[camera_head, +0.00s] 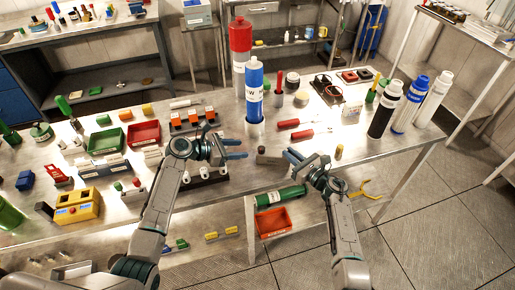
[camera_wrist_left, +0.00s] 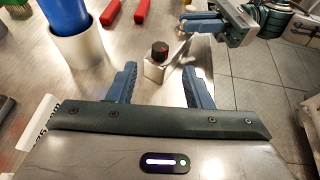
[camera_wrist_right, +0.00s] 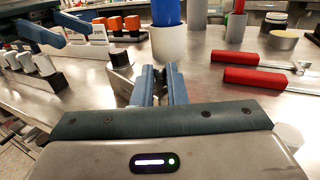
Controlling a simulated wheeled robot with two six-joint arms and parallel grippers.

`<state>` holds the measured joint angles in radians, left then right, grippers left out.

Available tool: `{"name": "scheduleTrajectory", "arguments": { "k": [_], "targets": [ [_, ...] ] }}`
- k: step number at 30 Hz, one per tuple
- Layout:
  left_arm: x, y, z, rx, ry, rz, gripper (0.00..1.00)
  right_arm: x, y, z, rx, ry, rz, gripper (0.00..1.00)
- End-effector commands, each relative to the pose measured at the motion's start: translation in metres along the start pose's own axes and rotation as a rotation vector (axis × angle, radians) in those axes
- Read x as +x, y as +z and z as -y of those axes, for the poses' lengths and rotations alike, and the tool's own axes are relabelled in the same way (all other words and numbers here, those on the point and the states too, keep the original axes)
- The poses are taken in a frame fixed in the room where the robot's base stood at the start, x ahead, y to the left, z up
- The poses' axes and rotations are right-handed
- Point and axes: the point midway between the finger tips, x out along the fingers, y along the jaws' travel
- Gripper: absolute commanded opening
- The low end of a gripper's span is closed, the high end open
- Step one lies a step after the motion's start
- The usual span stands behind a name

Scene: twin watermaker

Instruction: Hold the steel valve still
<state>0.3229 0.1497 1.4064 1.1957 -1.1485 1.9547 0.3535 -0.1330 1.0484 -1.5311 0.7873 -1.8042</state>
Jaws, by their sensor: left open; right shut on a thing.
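My left gripper (camera_head: 242,149) is open and empty, left of the valve. In the left wrist view the valve lies ahead, between the spread fingers (camera_wrist_left: 158,78). The exact grip contact is partly hidden.
A blue cartridge (camera_head: 254,85) stands in a white holder behind the grippers, with a red cylinder (camera_head: 240,45) beyond. Red-handled tools (camera_head: 290,123) lie behind the valve. White-capped fittings (camera_head: 205,174) stand beneath my left gripper. Bottles (camera_head: 385,110) stand at right. The bench's front edge is close.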

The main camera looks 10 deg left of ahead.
Motion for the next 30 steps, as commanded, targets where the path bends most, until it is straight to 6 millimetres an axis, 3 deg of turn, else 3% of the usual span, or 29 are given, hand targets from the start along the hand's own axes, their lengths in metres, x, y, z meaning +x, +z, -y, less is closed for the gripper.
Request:
{"name": "scheduleTrajectory", "arguments": {
  "k": [6, 12, 25, 30],
  "targets": [
    [0.046, 0.001, 0.001, -0.002, -0.003, 0.002, 0.45, 0.0, 0.001, 0.0, 0.0, 0.0, 0.001, 0.0],
    [0.072, 0.001, 0.0, -0.002, -0.002, 0.0, 0.45, 0.0, 0.001, 0.0, 0.0, 0.0, 0.001, 0.0],
    [0.082, 0.0, 0.001, 0.001, -0.002, -0.001, 0.45, 0.0, 0.001, 0.0, 0.0, 0.0, 0.001, 0.0],
    [0.082, 0.0, 0.001, 0.001, -0.002, -0.001, 0.12, 0.0, 0.001, 0.0, 0.0, 0.0, 0.001, 0.0]
  ]
}}
